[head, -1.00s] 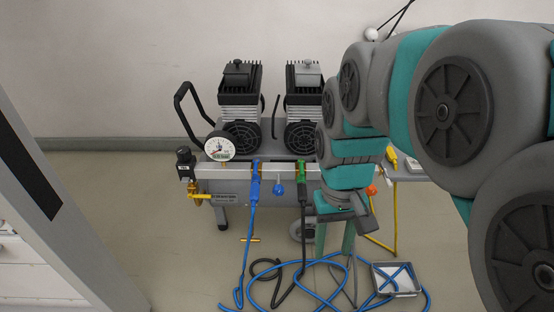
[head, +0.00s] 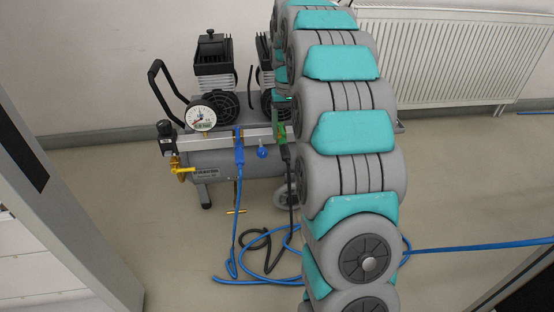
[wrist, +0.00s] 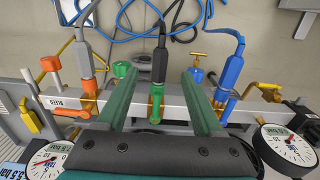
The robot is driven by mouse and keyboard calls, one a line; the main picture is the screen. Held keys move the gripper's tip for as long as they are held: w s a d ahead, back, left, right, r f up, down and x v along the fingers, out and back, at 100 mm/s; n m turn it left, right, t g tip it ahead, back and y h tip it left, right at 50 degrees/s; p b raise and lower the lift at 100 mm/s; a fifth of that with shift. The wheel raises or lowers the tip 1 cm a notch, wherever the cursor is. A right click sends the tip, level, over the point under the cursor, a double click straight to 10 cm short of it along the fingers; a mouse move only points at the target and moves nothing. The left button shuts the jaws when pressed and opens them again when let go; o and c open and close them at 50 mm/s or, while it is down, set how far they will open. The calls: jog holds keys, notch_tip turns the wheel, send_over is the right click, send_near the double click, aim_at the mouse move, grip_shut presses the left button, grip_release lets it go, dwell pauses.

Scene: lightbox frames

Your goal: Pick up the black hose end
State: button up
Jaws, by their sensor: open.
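The black hose end (wrist: 160,66) plugs into a green coupling (wrist: 156,97) on the compressor's grey manifold bar (wrist: 185,113). In the wrist view it lies between the two green fingers of my gripper (wrist: 160,74), which is open with a gap on both sides. I cannot tell how far above or below the fingertips it sits. In the head view the black hose end (head: 285,152) shows just left of my arm, which hides much of the compressor's right side. My gripper is mostly hidden there.
Pressure gauges (wrist: 287,146) stand near the gripper. A blue valve knob (wrist: 196,76) is close to the right finger. Loose hoses (head: 262,250) lie on the floor.

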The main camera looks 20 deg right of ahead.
aim_at(286, 151)
jog(key=shift+w+d+f, duration=0.1)
jog(key=shift+w+f, duration=0.1)
jog(key=shift+f, duration=0.4)
jog(key=shift+w+f+b, duration=0.1)
jog(key=shift+f+b, duration=0.2)
jog(key=shift+f, duration=3.1)
grip_shut()
